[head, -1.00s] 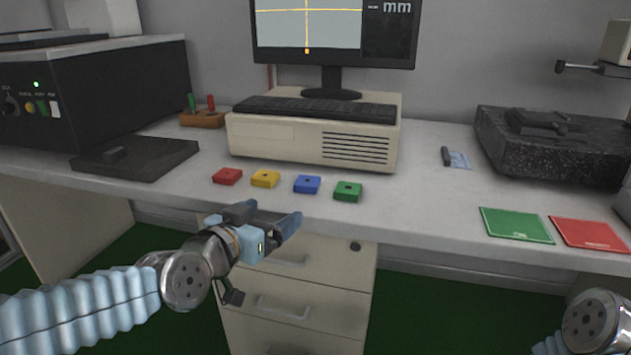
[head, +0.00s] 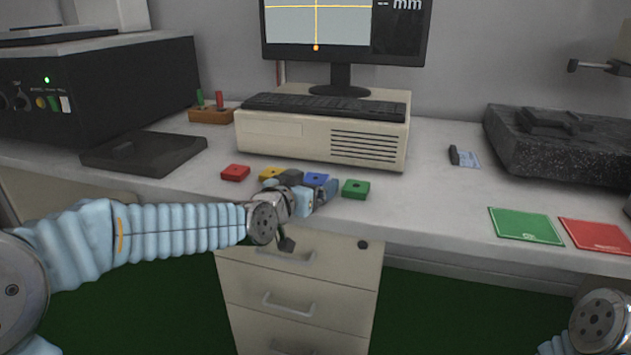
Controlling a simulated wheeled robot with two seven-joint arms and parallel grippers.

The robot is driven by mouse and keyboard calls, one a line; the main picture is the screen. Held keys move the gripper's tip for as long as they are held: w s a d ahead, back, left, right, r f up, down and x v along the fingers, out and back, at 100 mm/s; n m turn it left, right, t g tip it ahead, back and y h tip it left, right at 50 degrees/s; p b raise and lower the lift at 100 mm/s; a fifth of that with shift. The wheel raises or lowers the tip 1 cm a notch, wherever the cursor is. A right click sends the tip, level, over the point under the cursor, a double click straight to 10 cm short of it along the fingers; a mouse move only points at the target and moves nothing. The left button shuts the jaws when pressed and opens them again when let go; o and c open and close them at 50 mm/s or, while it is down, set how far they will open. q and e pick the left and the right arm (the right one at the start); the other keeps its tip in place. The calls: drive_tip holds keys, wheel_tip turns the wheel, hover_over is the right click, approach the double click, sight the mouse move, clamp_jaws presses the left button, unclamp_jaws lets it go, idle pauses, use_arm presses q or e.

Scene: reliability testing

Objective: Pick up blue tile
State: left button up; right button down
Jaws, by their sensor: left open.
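The blue tile (head: 317,178) lies on the desk in a row of coloured tiles, between the yellow and green ones. My left gripper (head: 325,193) is open, right in front of the blue tile, and hides its lower part. I cannot tell whether the fingers touch the tile or reach around it. My right arm shows only at the bottom right corner; its gripper fingers are not seen.
A red tile (head: 235,173), a yellow tile (head: 272,174) and a green tile (head: 356,189) lie beside it. A beige computer (head: 290,135) stands behind. A green mat (head: 525,226) and a red mat (head: 597,236) lie at the right. The desk between is clear.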

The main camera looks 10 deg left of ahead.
use_arm(q)
drive_tip(key=c, duration=1.2)
